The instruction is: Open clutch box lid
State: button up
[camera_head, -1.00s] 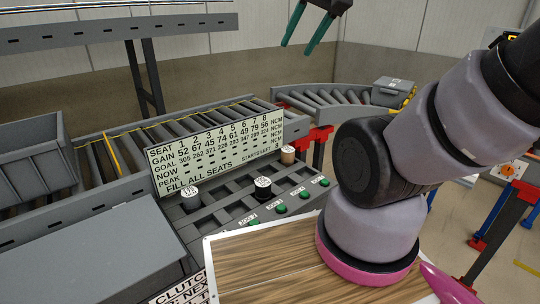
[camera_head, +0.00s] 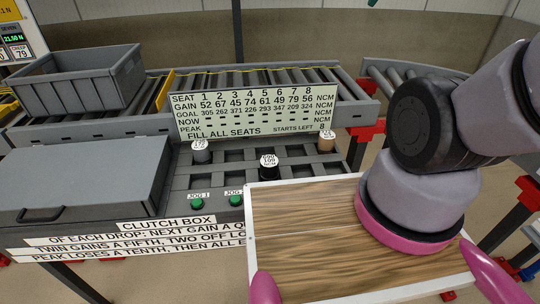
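The clutch box (camera_head: 85,205) is a grey box at the left, with "CLUTCH BOX" on a white label at its front. Its flat grey lid (camera_head: 80,178) is down and looks shut. A dark bar handle (camera_head: 40,214) sits at the lid's front left. Of my gripper (camera_head: 372,3), only a small green tip shows at the top edge, far from the box and apart from the lid. The rest of it is out of frame, so its opening is hidden.
A seat rack (camera_head: 225,182) with several cylinders and green jog buttons lies right of the box, below a sign board (camera_head: 254,116). An open grey bin (camera_head: 78,82) stands behind the box by the roller conveyor (camera_head: 250,86). My wood-topped base fills the front right.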

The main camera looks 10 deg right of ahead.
aim_at(106, 180)
jog(key=j+u, duration=0.2)
jog(key=u, duration=0.3)
jog(key=j+u, duration=0.25)
jog(key=u, duration=0.2)
jog(key=l+u, duration=0.1)
jog(key=u, duration=0.4)
jog(key=l+u, duration=0.15)
jog(key=u, duration=0.3)
jog(key=k+j+z, duration=0.1)
jog(key=k+j, duration=0.3)
